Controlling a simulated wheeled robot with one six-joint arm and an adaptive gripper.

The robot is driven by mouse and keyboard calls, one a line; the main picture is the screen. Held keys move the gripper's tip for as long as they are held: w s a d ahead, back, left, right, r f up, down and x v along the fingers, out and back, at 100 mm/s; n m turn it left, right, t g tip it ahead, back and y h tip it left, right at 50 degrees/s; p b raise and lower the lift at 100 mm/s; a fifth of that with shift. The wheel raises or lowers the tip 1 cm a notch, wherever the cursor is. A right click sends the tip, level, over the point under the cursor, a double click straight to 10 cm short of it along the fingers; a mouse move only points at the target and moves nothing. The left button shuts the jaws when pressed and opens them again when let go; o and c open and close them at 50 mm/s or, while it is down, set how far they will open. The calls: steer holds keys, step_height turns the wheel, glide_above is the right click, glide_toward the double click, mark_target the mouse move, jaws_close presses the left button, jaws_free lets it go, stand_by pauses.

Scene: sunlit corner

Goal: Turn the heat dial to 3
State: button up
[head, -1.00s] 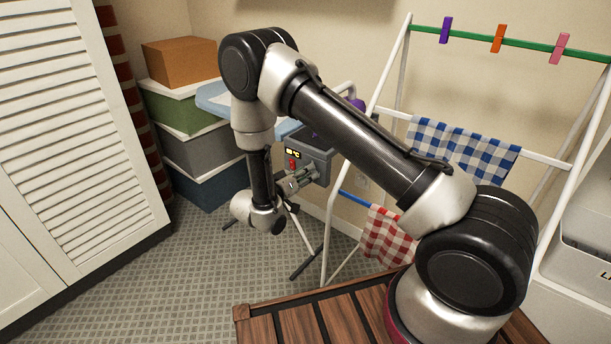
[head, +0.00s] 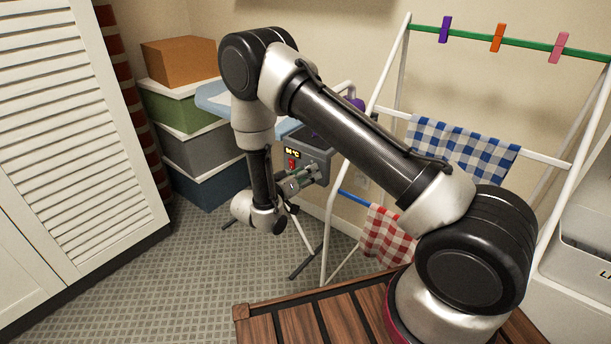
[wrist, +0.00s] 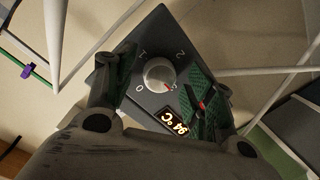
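The heat dial (wrist: 160,74) is a round silver knob with a red pointer mark on a dark control box (wrist: 152,42). Its marks 0, 1 and 2 show in the wrist view; any 3 is hidden, perhaps behind a finger. The red mark faces the lower right, away from 0, 1 and 2. My gripper (wrist: 162,80) is open, with one green-padded finger on each side of the knob; contact cannot be told. In the head view, my gripper (head: 312,175) is at the front of the box (head: 318,158) and covers the dial.
A lit display (wrist: 179,126) and a red switch (wrist: 201,105) are beside the dial. The box is by a blue ironing board (head: 212,98). A white drying rack (head: 337,190) with cloths stands close on the right. Stacked boxes (head: 195,150) stand behind left.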

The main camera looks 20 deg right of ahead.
steer(key=v, duration=1.2)
